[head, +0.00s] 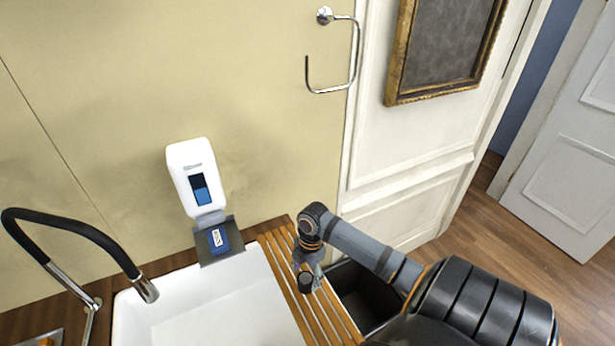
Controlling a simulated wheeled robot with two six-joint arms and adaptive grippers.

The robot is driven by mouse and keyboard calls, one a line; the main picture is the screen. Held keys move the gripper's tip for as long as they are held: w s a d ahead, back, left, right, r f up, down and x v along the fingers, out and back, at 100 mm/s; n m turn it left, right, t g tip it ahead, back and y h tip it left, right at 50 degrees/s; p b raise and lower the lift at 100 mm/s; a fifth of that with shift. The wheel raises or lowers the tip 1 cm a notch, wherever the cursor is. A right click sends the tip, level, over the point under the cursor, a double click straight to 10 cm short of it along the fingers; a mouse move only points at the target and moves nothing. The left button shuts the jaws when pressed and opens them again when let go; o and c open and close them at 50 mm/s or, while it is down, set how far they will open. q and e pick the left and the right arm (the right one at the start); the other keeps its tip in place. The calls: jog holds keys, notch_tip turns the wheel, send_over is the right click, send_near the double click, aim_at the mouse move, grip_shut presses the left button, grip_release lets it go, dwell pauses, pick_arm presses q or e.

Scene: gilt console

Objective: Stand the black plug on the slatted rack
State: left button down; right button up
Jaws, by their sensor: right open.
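The slatted rack (283,275) is made of light wooden slats and lies along the right side of the white sink. A small dark cylinder, which looks like the black plug (305,283), appears upright on the slats. My right gripper (309,268) points down over the rack, right at the plug. Its jaws are open, with the fingers small and partly hidden by the wrist; I cannot tell whether they touch the plug. My left gripper is out of view.
The white sink (215,305) with a black-hosed tap (75,228) lies to the left. A soap dispenser (197,180) hangs on the wall above a small tray. A dark bin (362,290) stands right of the rack, beneath my right arm.

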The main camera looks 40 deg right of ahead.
aim_at(309, 275)
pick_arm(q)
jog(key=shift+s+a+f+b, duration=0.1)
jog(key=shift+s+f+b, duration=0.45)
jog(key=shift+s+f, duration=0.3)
pick_arm(e)
notch_tip(309, 275, up, 9)
jog(key=d, duration=0.1)
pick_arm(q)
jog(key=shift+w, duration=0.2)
pick_arm(e)
jog(key=shift+d, duration=0.1)
